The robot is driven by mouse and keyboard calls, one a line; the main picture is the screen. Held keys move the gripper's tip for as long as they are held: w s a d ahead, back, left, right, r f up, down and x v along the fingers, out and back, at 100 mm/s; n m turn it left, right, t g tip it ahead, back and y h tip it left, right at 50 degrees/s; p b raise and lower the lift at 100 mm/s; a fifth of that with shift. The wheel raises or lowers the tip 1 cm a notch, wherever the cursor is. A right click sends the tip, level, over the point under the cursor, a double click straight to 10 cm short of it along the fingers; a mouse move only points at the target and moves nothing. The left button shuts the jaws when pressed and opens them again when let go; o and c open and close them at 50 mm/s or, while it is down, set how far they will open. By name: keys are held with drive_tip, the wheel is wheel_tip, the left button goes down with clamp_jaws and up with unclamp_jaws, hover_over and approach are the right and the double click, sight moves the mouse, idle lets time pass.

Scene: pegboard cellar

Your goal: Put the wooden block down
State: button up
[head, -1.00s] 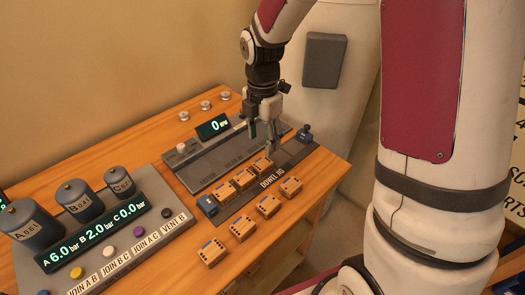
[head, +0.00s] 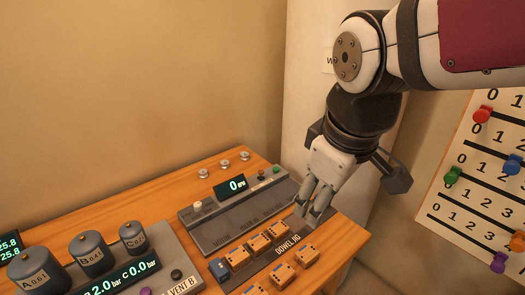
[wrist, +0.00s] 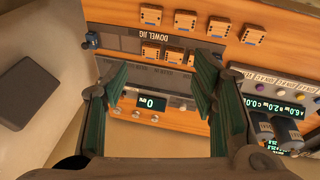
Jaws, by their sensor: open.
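Several small wooden blocks with dark marks are in view. Three sit in a row in the dowel jig (head: 290,246), one of them the block (head: 277,231) nearest its right end. Others lie on the table in a row in front, such as this block (head: 306,254). The blocks also show in the wrist view, with this one (wrist: 151,53) in the jig. My gripper (head: 318,210) is over the right end of the jig in the head view. In the wrist view its green-padded fingers (wrist: 160,92) stand apart with no block between them.
A grey console (head: 215,232) with a lit display reading 0 lies behind the jig. A panel with three dark canisters (head: 90,251) stands at the left. A board with coloured sliders (head: 470,185) is at the right. Bare tabletop shows at the back left.

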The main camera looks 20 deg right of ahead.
drive_tip(key=s+m+t, duration=0.1)
drive_tip(key=s+m, duration=0.4)
drive_tip(key=s, duration=0.1)
drive_tip(key=shift+r+m+y, duration=0.25)
drive_tip(key=shift+m+y, duration=0.05)
drive_tip(key=shift+m, duration=0.1)
